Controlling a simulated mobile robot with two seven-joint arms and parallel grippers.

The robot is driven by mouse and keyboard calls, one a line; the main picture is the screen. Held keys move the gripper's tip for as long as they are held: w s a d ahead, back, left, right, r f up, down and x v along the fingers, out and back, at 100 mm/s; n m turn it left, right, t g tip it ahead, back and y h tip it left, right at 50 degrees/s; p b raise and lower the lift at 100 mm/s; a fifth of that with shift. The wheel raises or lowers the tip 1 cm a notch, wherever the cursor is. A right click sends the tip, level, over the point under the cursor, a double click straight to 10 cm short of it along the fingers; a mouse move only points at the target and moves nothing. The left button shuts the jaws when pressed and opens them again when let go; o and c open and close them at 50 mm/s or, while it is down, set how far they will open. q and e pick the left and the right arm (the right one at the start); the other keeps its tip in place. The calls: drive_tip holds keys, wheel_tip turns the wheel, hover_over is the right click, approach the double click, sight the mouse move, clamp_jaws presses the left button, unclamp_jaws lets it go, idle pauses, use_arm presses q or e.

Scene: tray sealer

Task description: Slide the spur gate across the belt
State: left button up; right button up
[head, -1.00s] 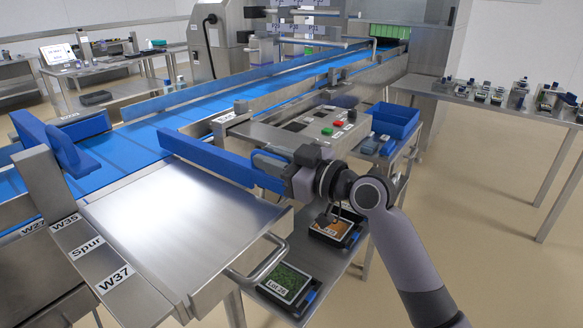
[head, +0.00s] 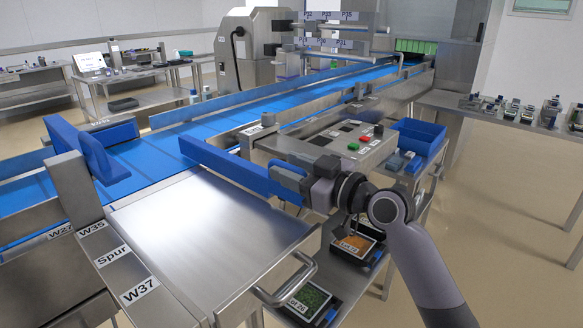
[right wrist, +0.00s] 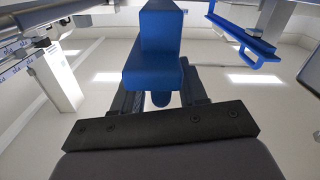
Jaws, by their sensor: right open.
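The long blue spur gate (head: 225,165) lies along the near edge of the blue belt (head: 180,150), at the far edge of a bare steel plate (head: 205,225). My right gripper (head: 286,178) is at the gate's near right end. Its jaws are open with the blue piece between them. In the right wrist view the blue gate (right wrist: 153,65) runs up and away between the two dark fingers of the gripper (right wrist: 160,100). Whether either finger touches it cannot be told. The "Spur" label (head: 112,256) is on a steel beam at left. My left gripper is out of view.
A blue paddle (head: 90,150) stands on a steel post at left. A control box (head: 345,145) with buttons and a blue bin (head: 418,137) are beyond my right gripper. A bent handle (head: 290,285) juts from the plate's right side. Packed trays (head: 355,245) sit below.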

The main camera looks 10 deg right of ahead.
drive_tip(key=b+v, duration=0.1)
drive_tip(key=v, duration=0.6)
